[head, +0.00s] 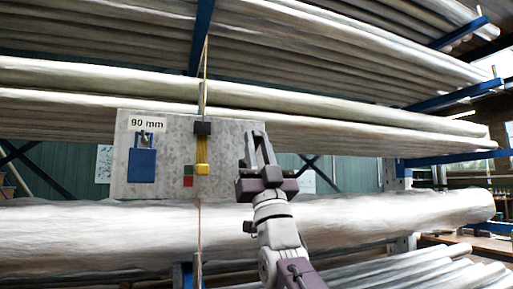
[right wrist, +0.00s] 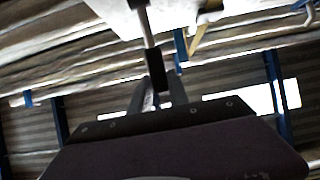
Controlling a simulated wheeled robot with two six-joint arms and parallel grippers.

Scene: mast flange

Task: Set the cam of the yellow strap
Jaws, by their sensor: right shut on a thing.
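The yellow cam piece (head: 202,156) hangs below a black block (head: 202,128) on the pale plate (head: 228,135). A thin yellow strap (head: 206,58) runs up from there. My right gripper (head: 256,140) is to the right of the cam piece, fingers pointing up, in front of the plate's right part. In the right wrist view it is shut on a black handle (right wrist: 154,68) with a grey rod (right wrist: 145,28) leading up towards the pale plate. In the head view the handle is hard to make out at the fingers. My left gripper is not in view.
A blue block (head: 142,165) hangs under the "90 mm" label (head: 147,124). A small red and green marker (head: 188,175) sits left of the cam piece.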

